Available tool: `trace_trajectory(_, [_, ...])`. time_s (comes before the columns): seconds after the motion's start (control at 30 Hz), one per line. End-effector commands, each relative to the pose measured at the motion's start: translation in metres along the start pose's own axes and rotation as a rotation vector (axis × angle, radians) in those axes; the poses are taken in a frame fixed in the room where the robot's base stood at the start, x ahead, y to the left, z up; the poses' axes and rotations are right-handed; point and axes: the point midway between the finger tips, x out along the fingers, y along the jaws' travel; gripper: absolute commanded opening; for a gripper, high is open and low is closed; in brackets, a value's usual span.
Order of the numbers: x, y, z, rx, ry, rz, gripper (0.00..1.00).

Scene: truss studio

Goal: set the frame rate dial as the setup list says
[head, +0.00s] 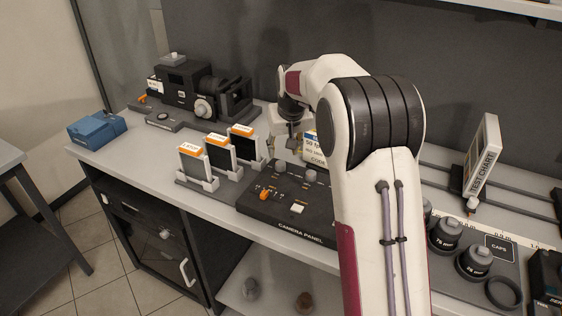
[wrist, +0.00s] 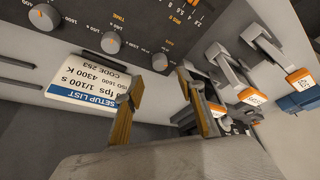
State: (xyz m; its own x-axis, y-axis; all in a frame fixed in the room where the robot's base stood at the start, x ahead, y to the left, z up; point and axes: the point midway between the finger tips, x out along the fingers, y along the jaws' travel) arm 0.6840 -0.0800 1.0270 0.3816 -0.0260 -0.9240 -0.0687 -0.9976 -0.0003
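The camera panel (head: 262,212) is a dark slab with grey dials, an orange switch and a pale button. Three grey dials show in the wrist view: one (wrist: 44,17) at upper left, one (wrist: 112,42) under an orange "TIME" label, one (wrist: 160,62) near my fingertips. Which dial sets frame rate I cannot tell. My gripper (wrist: 157,88) is open and empty, behind the panel.
Several orange-topped cards (head: 220,152) stand in holders left of the panel. A camera rig (head: 190,92) is at back left, a blue box (head: 96,130) at the left end. A test chart (head: 482,152) and lens caps (head: 446,234) are at right.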

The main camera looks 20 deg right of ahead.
Motion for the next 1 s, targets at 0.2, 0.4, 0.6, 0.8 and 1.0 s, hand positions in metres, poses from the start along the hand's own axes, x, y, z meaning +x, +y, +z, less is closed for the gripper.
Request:
trace_trajectory(0.2, [0.012, 0.000, 0.000, -0.001, -0.002, 0.000, 0.39])
trace_trajectory(0.4, [0.034, 0.000, 0.001, -0.001, -0.002, 0.000, 0.39])
trace_trajectory(0.6, [0.056, 0.000, 0.000, -0.001, -0.001, -0.001, 0.39])
trace_trajectory(0.8, [0.072, 0.000, 0.000, -0.001, 0.000, 0.000, 0.39])
trace_trajectory(1.0, [0.076, 0.000, 0.000, -0.001, 0.001, 0.000, 0.39])
